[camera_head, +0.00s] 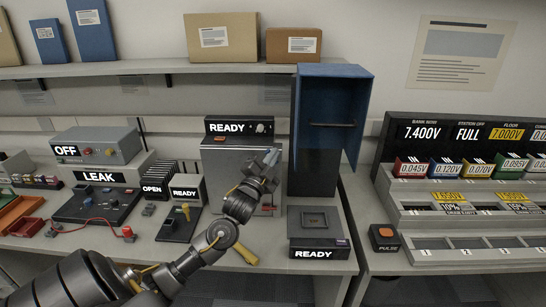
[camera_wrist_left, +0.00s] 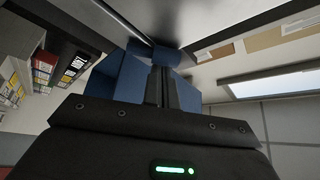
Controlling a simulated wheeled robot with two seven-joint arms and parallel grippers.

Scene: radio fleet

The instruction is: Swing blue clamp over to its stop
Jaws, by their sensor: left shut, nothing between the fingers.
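A large blue hinged-looking part (camera_head: 335,71), likely the blue clamp, stands raised on a black upright behind the READY tray (camera_head: 319,222). A thin dark bar (camera_head: 331,125) crosses its open front. Blue surfaces (camera_wrist_left: 131,77) and a dark rod with a blue end (camera_wrist_left: 167,57) show beyond my fingers in the left wrist view. My left gripper (camera_head: 270,160) is shut and empty, left of the black upright and in front of the grey READY box (camera_head: 222,162). Its fingers (camera_wrist_left: 161,88) point toward the blue parts; contact cannot be told. My right gripper is out of view.
An orange-button PULSE box (camera_head: 384,237) and a rack of coloured cells (camera_head: 450,169) stand at the right. A shelf with boxes (camera_head: 222,37) runs above.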

